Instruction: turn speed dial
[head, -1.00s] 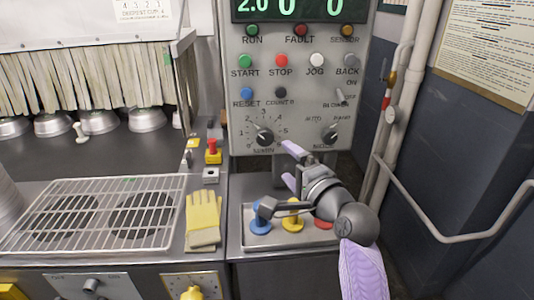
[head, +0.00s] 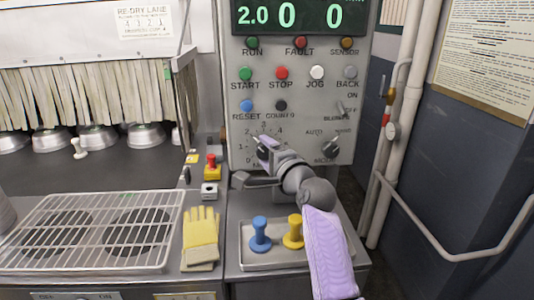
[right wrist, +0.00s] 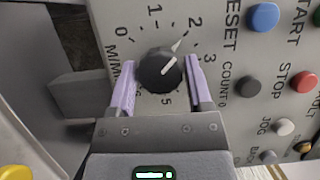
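The speed dial (right wrist: 160,70) is a black round knob on the grey control panel (head: 300,105). Its white pointer aims about at the 2 on the scale, and the display (head: 290,15) reads 2.0. My right gripper (right wrist: 160,78) is open, with its two lilac fingers on either side of the knob. The right finger looks very close to the knob; I cannot tell if it touches. In the head view my right gripper (head: 266,146) covers most of the dial. My left gripper is not in view.
A mode dial (head: 331,148) sits right of the speed dial, with several buttons above. A yellow glove (head: 201,240) and red emergency button (head: 212,165) are to the left.

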